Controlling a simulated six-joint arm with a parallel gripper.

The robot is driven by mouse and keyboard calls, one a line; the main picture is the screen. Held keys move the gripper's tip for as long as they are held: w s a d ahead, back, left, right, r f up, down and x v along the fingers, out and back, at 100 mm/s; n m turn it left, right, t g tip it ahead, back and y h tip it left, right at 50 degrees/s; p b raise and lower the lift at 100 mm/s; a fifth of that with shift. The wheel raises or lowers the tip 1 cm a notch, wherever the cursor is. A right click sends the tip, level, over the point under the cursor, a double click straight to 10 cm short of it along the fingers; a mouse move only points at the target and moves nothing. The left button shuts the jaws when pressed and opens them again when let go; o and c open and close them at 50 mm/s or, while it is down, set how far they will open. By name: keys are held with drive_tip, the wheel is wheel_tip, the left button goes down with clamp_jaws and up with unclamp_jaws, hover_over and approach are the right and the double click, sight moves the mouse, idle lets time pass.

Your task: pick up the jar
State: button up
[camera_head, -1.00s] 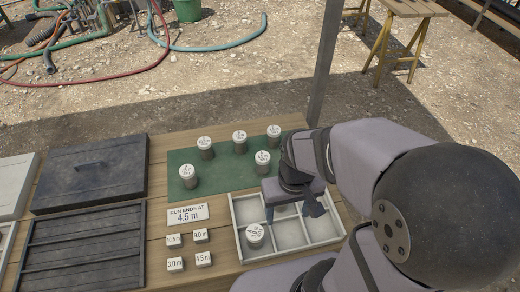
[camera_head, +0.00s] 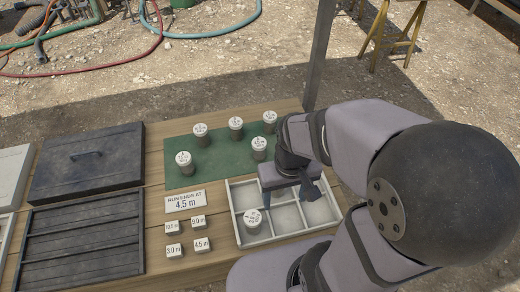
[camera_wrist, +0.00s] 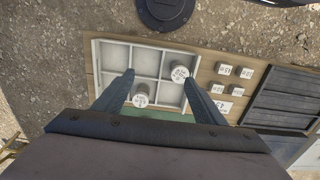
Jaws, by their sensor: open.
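Several white-lidded jars stand upright. One jar (camera_head: 253,221) is in the front left compartment of the pale divided tray (camera_head: 234,229); it also shows in the wrist view (camera_wrist: 180,73). The others are on the green mat (camera_head: 222,160), including a jar (camera_head: 259,148) near the tray's back edge and a jar (camera_head: 184,162) at the mat's left. My gripper (camera_head: 287,201) is open and empty above the tray, right of and behind the tray jar. In the wrist view my gripper's (camera_wrist: 158,76) right fingertip is close to that jar, and another jar (camera_wrist: 140,97) shows between the fingers.
A sign (camera_head: 186,201) reading "RUN ENDS AT 4.5 m" and several small labelled blocks (camera_head: 173,250) lie left of the tray. A dark lidded box (camera_head: 87,165) and a dark slatted tray (camera_head: 80,240) are further left. A post (camera_head: 319,55) rises behind the table.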

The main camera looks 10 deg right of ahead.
sight(256, 148)
drive_tip(key=shift+o, duration=0.4)
drive_tip(key=w+d+f+n+t+h+b, duration=0.1)
drive_tip(key=w+d+f+n+h+b, duration=0.15)
drive_tip(key=w+f+n+b, duration=0.55)
drive_tip(key=w+d+f+n+t+h+b, duration=0.1)
drive_tip(key=w+d+f+n+h+b, duration=0.25)
drive_tip(key=b, duration=0.65)
drive_tip(key=w+a+f+n+t+h+b, duration=0.1)
drive_tip(key=w+a+f+n+t+b, duration=0.1)
drive_tip(key=w+n+b, duration=0.3)
drive_tip(key=w+a+f+n+t+h+b, duration=0.1)
drive_tip(key=w+a+f+n+t+b, duration=0.1)
drive_tip(key=w+f+n+b, duration=0.3)
drive_tip(key=w+a+f+n+t+h+b, duration=0.1)
drive_tip(key=w+a+f+n+t+b, duration=0.1)
drive_tip(key=w+b, duration=0.9)
drive_tip(key=shift+a+f+n+t+b, duration=0.25)
drive_tip(key=shift+f+n+t+b, duration=0.4)
drive_tip(key=shift+f+n, duration=0.6)
drive_tip(key=shift+w+d+f+n+h, duration=0.2)
drive_tip(key=shift+w+n+h, duration=0.1)
drive_tip(key=shift+n, duration=0.2)
drive_tip(key=shift+b+x, duration=0.5)
drive_tip(key=shift+x, duration=3.1)
drive_tip(key=shift+w+a+r, duration=0.1)
drive_tip(key=shift+w+r, duration=0.05)
drive_tip(key=shift+w, duration=0.05)
